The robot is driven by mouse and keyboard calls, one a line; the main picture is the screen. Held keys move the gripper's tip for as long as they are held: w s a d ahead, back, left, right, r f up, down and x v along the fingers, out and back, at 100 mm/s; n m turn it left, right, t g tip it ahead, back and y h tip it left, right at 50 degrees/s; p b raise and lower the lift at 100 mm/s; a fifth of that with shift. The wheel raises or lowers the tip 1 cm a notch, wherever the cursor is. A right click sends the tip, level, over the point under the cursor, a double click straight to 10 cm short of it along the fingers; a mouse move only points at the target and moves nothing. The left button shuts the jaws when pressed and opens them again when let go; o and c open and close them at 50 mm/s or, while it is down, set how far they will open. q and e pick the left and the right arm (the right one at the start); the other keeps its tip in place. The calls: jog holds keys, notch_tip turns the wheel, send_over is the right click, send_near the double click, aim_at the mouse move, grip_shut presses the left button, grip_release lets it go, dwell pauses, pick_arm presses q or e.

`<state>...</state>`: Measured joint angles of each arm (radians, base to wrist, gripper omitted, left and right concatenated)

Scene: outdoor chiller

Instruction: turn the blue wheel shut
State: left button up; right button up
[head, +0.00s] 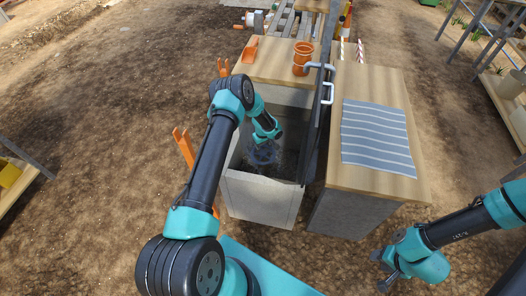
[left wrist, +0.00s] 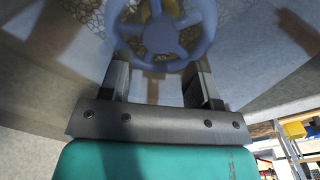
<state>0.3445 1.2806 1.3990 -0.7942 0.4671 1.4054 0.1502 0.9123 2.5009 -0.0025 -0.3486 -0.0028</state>
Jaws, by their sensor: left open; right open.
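In the left wrist view the blue wheel (left wrist: 160,34), a spoked ring with a central hub, is at the top, partly cut off by the frame. My left gripper (left wrist: 161,70) is open, with one finger on each side of the wheel's lower rim; I cannot tell whether they touch it. In the head view my left gripper (head: 263,154) reaches down into the open grey chiller box (head: 262,197), and the wheel is hard to make out there. My right gripper (head: 384,274) is open and empty at the lower right, away from the box.
The dark raised lid (head: 318,110) with pale handles stands on the box's right side. A wooden counter with a striped blue cloth (head: 377,137) is to its right. Bare ground lies left.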

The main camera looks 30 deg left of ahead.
aim_at(263, 152)
pick_arm(q)
jog(key=shift+f, duration=2.35)
jog(key=shift+c, duration=0.4)
jog(key=c, duration=0.6)
jog(key=shift+m, duration=0.9)
jog(key=o, duration=0.7)
notch_tip(263, 152, up, 18)
jog(key=shift+f, duration=0.25)
